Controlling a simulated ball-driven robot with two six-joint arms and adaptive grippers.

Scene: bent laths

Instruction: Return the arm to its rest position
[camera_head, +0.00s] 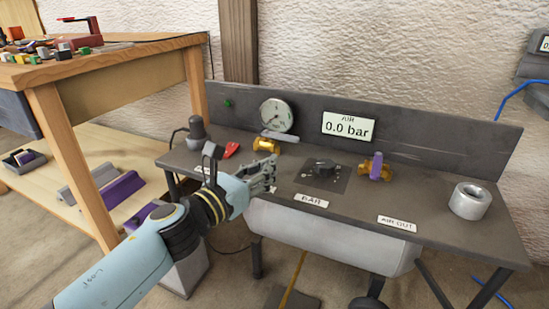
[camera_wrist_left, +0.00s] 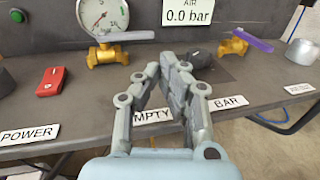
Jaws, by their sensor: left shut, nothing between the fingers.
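My left gripper (camera_head: 268,171) is over the front of a dark grey bench, its fingers together with nothing between them. In the left wrist view my left gripper (camera_wrist_left: 171,66) hides part of the "EMPTY" label and is in front of the black knob. My pale blue left arm reaches in from the lower left of the head view. My right gripper is in neither view.
The bench (camera_head: 440,200) carries a gauge (camera_head: 276,115), a display (camera_head: 348,126) reading 0.0 bar, brass valves (camera_head: 266,145), a black knob (camera_head: 325,165), a red switch (camera_head: 231,149) and a metal cylinder (camera_head: 470,201). A wooden table (camera_head: 120,60) stands at left, close to my arm.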

